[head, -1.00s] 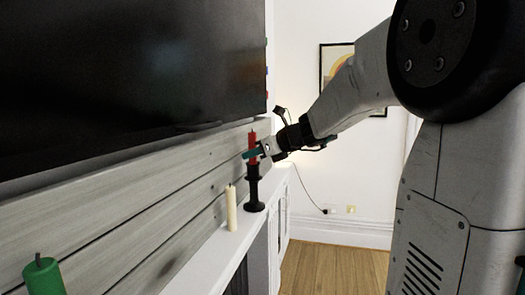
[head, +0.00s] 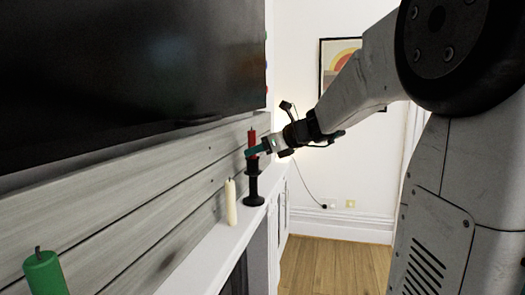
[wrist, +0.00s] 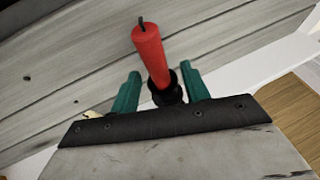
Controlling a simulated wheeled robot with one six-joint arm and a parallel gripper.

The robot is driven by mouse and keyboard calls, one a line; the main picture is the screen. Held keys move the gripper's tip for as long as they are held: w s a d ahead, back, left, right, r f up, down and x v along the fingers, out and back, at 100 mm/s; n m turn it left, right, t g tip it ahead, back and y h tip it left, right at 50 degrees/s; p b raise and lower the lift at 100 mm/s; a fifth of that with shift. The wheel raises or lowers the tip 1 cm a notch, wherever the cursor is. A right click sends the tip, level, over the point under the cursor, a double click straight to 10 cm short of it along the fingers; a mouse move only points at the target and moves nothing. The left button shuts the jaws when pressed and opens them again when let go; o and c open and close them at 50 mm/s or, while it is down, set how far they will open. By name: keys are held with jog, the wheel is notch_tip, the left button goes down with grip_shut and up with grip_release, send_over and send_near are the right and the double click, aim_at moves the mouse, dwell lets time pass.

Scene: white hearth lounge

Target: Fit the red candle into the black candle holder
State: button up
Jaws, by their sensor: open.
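The red candle (head: 252,138) stands in the cup of the black candle holder (head: 254,188) on the white mantel. In the wrist view the red candle (wrist: 150,55) rises from the dark cup of the holder (wrist: 168,93). It looks roughly upright in the head view; the bottom of the candle is hidden inside the cup. My gripper (head: 250,152) is at the candle's lower part, just above the cup. In the wrist view the green fingers of my gripper (wrist: 161,75) are open, one on each side of the candle, with gaps visible.
A cream candle (head: 231,202) stands nearer on the mantel (head: 205,258), left of the holder. A green candle (head: 44,273) is at the lower left. The grey plank wall and a large black screen (head: 130,70) lie close behind the mantel. The wooden floor is clear at right.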

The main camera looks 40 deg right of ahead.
jog(key=v, duration=0.6)
jog(key=shift+w, duration=0.1)
dwell(0.4)
jog(key=s+a+f+n+g+h, duration=0.1)
jog(key=s+a+f+n+g, duration=0.2)
jog(key=s+a+f+n, duration=0.3)
jog(key=s+a+f+n+g+h, duration=0.2)
jog(key=s+a+f+n+g, duration=0.2)
jog(key=s+n, duration=0.8)
jog(key=s+a+f+n+g+h, duration=0.1)
jog(key=s+a+f+n+g, duration=0.3)
jog(key=s+a+f+n, duration=0.4)
jog(key=shift+s+a+f+n+h, duration=0.15)
jog(key=shift+s+a+n+h, duration=0.25)
jog(key=shift+s+a+n, duration=1.75)
